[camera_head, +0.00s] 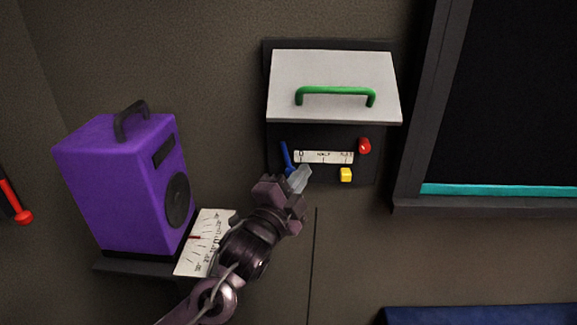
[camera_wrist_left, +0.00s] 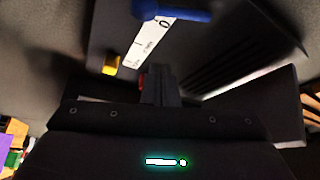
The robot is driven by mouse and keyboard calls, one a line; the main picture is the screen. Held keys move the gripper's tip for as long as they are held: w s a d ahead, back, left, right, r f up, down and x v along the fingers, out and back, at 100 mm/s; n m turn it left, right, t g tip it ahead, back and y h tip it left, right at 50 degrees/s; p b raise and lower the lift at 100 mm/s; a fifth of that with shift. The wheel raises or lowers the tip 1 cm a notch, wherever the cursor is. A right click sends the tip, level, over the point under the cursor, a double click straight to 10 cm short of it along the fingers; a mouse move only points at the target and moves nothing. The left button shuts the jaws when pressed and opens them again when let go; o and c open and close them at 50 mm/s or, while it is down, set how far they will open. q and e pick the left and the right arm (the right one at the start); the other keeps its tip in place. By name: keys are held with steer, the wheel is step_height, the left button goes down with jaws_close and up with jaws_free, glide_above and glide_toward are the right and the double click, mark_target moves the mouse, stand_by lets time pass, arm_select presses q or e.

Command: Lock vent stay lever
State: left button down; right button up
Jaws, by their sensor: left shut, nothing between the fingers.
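The vent's pale flap (camera_head: 335,82) with a green handle (camera_head: 336,96) is tilted out from its dark housing (camera_head: 272,140) on the wall. Below the flap is a blue lever (camera_head: 286,158), at the left end of a white scale strip (camera_head: 325,157), near its 0 mark. The wrist view shows the blue lever (camera_wrist_left: 180,12) at the top, beside the strip (camera_wrist_left: 146,45). My left gripper (camera_head: 300,179) is shut and empty, just below and right of the lever. It hides the lever's lower end in the head view. I cannot tell whether they touch. My right gripper is out of view.
A red knob (camera_head: 364,146) and a yellow block (camera_head: 346,174) sit right of the gripper. A purple speaker (camera_head: 120,185) stands on a shelf at left, by a white dial card (camera_head: 198,248). A dark framed panel (camera_head: 505,95) is at right.

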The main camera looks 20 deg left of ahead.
mark_target(288, 172)
arm_select(q)
steer(key=w+a, duration=0.1)
steer(key=w+a+f, duration=0.1)
steer(key=a, duration=0.1)
steer(key=shift+a+p, duration=0.1)
steer(key=shift+p, duration=0.3)
steer(key=shift+w+f, duration=0.1)
steer(key=shift+w, duration=0.05)
steer(key=shift+a, duration=0.1)
steer(key=shift+a+m+p, duration=0.4)
steer(key=shift+m+p, duration=0.1)
steer(key=shift+p, duration=0.15)
steer(key=shift+a+m+g, duration=0.1)
steer(key=shift+m+g, duration=0.2)
steer(key=shift+f, duration=0.1)
steer(key=shift+w, duration=0.1)
